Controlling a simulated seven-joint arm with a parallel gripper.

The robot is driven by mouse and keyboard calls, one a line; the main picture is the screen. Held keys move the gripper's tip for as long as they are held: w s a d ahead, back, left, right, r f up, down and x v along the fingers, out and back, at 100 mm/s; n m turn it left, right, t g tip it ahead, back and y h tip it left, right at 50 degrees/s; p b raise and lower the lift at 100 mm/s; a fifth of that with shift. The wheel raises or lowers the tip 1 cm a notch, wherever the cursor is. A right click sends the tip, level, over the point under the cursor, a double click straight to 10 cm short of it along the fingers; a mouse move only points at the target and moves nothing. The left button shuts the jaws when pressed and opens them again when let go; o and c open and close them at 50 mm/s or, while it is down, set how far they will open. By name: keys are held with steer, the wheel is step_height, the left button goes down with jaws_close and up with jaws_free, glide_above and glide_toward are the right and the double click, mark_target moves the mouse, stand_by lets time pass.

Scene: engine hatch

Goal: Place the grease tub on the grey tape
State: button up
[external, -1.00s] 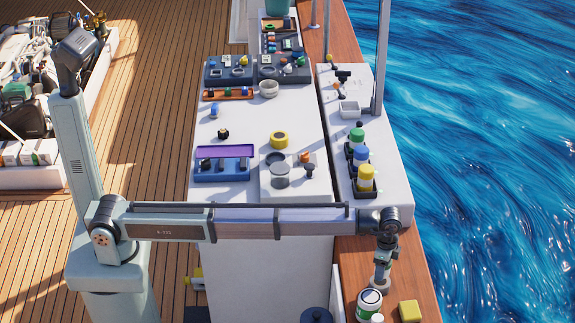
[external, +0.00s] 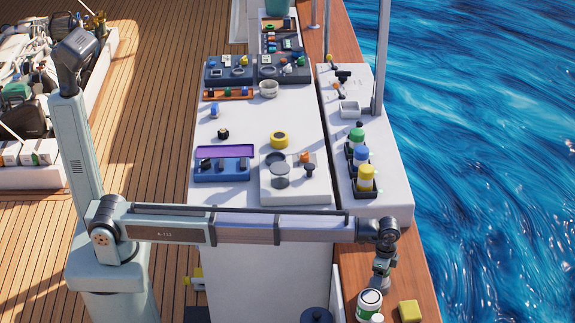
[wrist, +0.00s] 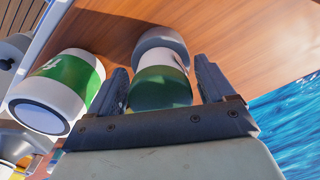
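A small round tub (wrist: 160,90), with a dark green near part and a white band, stands between the fingers of my gripper (wrist: 160,72) in the wrist view; I take it to be the grease tub. A wider grey disc or ring (wrist: 158,38) shows at its far end against the wood, possibly the grey tape; I cannot tell whether they touch. My gripper looks open, one finger on each side of the tub, with a narrow gap at the right finger. In the external view my gripper (external: 381,280) points down over the wooden ledge, and the tub is mostly hidden there.
A larger white and green jar (external: 369,304) stands close beside my gripper, also in the wrist view (wrist: 75,85). A yellow block (external: 409,311) lies to its right. The white counter (external: 240,120) holds a yellow tape roll (external: 279,139) and blue tray (external: 222,175). Water lies beyond the ledge.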

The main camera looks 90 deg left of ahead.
step_height(320, 180, up, 12)
steer(key=shift+a+r, duration=0.1)
steer(key=shift+r, duration=0.05)
stand_by(0.7)
